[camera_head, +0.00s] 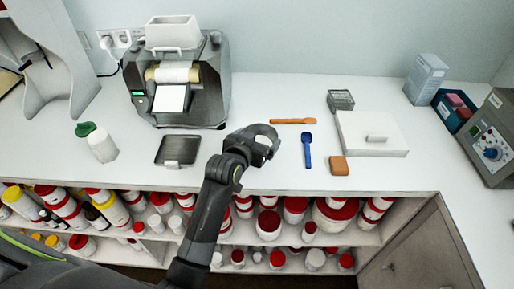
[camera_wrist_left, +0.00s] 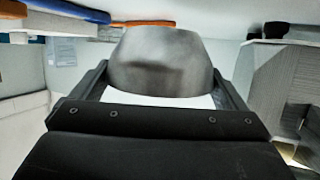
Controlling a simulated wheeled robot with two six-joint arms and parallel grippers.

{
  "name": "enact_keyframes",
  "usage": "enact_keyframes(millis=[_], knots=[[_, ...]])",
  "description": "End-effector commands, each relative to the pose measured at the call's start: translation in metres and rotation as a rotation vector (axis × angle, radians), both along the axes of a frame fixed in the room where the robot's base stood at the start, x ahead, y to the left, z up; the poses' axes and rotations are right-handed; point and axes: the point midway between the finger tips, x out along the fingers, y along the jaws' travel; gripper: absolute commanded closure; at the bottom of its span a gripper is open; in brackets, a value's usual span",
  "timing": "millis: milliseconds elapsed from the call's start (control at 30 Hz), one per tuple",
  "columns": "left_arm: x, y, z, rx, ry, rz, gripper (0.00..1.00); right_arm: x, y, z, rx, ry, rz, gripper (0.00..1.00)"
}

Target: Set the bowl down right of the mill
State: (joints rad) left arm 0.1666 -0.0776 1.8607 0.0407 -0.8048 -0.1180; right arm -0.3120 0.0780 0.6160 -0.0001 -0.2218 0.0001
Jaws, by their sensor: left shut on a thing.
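The mill (camera_head: 215,72) is a dark grey machine with pale rollers and a white hopper on top, at the back left of the white counter. My left gripper (camera_head: 259,138) is to the right of the mill and nearer the front, over the counter. It is shut on the bowl (camera_wrist_left: 165,62), a grey metallic bowl that fills the upper middle of the left wrist view between the two fingers. In the head view the bowl (camera_head: 264,141) is mostly hidden by the gripper. Whether it touches the counter I cannot tell. My right gripper is in neither view.
An orange spatula (camera_head: 293,121), a blue tool (camera_head: 307,150) and an orange block (camera_head: 339,166) lie right of the bowl. Further right is a white box with a handle (camera_head: 372,134). A dark flat device (camera_head: 178,150) lies before the mill, near a green-capped bottle (camera_head: 101,146).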

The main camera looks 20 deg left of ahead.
Motion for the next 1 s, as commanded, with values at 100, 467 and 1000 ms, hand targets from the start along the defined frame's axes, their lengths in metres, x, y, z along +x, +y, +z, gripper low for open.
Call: enact_keyframes(millis=[100,467,1000], knots=[[-0.001,0.0,-0.018,0.0,0.005,0.0,0.32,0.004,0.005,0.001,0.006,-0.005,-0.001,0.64],[-0.001,0.0,-0.036,0.0,-0.001,0.0,0.32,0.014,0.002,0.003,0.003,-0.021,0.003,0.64],[-0.001,0.0,-0.034,0.0,0.0,0.0,0.0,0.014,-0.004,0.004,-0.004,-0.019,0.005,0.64]])
